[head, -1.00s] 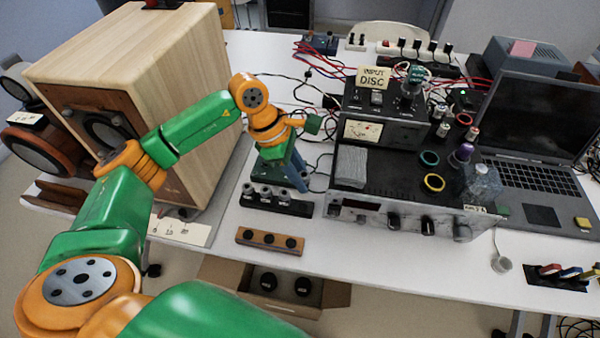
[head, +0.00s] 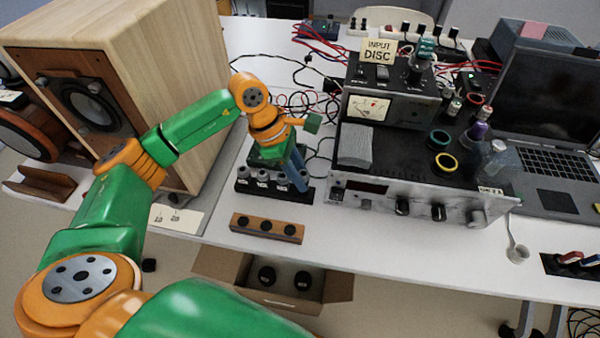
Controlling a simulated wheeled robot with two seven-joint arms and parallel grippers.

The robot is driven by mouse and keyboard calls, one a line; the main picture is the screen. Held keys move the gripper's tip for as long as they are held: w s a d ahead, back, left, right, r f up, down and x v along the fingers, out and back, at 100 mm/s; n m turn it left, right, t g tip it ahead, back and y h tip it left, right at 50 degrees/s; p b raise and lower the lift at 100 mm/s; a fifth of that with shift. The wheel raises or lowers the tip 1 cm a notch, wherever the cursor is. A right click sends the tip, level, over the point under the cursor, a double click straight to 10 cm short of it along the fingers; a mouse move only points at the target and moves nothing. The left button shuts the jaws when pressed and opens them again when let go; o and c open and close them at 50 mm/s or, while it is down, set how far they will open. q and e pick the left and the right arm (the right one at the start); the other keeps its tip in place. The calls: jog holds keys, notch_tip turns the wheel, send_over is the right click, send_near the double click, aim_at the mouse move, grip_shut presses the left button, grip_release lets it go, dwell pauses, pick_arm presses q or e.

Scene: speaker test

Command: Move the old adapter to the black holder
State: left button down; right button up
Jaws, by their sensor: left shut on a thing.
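My left gripper (head: 289,174) is over the right part of the black holder (head: 256,190), pointing down with a blue finger showing. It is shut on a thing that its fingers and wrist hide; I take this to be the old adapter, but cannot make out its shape. Several grey, round-topped adapters (head: 262,176) stand in a row in the black holder. I cannot tell whether the held thing touches the holder. A wooden holder (head: 248,226) with several dark round pieces lies nearer on the table. My right gripper is not in view.
An amplifier (head: 350,190) with rings and small parts on top stands close right of the gripper. A laptop (head: 556,160) is farther right. An open cardboard box (head: 335,287) sits below the table edge.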

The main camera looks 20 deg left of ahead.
aim_at(300, 173)
pick_arm(q)
jog(key=shift+f+b, duration=0.1)
jog(key=shift+b, duration=0.25)
dwell(0.7)
jog(key=shift+f+b, duration=0.8)
jog(key=shift+f, duration=0.1)
dwell(0.3)
jog(key=c, duration=0.6)
grip_release()
jog(key=shift+r, duration=0.1)
jog(key=shift+r+p, duration=2.85)
jog(key=shift+r, duration=0.9)
jog(key=shift+f, duration=0.1)
